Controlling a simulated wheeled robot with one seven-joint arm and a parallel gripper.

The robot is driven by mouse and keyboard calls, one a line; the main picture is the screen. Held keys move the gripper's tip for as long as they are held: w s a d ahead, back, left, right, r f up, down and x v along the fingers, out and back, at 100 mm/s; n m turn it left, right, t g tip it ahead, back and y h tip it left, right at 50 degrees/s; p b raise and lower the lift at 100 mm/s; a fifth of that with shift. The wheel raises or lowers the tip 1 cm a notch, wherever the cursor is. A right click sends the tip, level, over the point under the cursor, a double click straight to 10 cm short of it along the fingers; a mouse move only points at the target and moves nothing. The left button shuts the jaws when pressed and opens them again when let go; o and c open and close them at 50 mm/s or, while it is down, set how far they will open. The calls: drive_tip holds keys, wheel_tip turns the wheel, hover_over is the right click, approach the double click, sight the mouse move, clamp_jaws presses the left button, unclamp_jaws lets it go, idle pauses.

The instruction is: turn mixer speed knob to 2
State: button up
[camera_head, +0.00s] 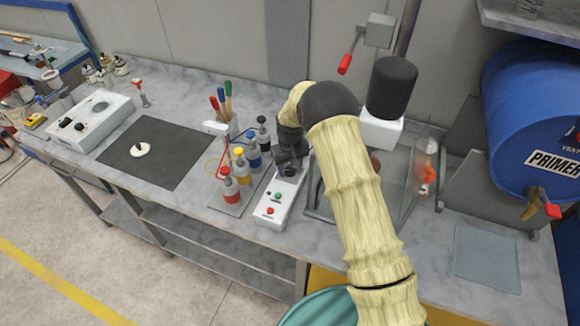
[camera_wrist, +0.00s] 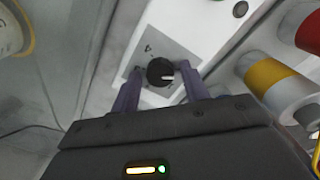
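The mixer speed knob (camera_wrist: 160,72) is a round black knob with a white pointer line, set on a grey dial plate (camera_wrist: 174,48) with printed numbers, only partly readable. The pointer faces right in the wrist view. My gripper (camera_wrist: 162,80) has its two fingers on either side of the knob, with small gaps, so it looks open around it. In the head view my gripper (camera_head: 290,160) is over the far end of the white control box (camera_head: 272,212), which has red and green buttons. The knob is hidden there behind my gripper.
Capped bottles with red, yellow, blue and black tops, such as the red one (camera_head: 229,186), stand close to the left of the box. A clear-walled mixer enclosure (camera_head: 404,190) is to the right. A dark mat (camera_head: 170,168) lies farther left.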

drive_tip(key=c, duration=0.7)
drive_tip(key=shift+m+b, duration=0.35)
drive_tip(key=shift+m, duration=0.05)
drive_tip(key=m+b, duration=0.2)
drive_tip(key=m, duration=0.1)
drive_tip(key=shift+f+m, duration=0.1)
drive_tip(key=shift+m, duration=0.2)
drive_tip(key=m+b, duration=0.1)
drive_tip(key=m, duration=1.1)
drive_tip(key=shift+r+m, duration=0.2)
drive_tip(key=shift+m, duration=0.2)
drive_tip(key=m, duration=0.6)
drive_tip(key=shift+m, duration=0.3)
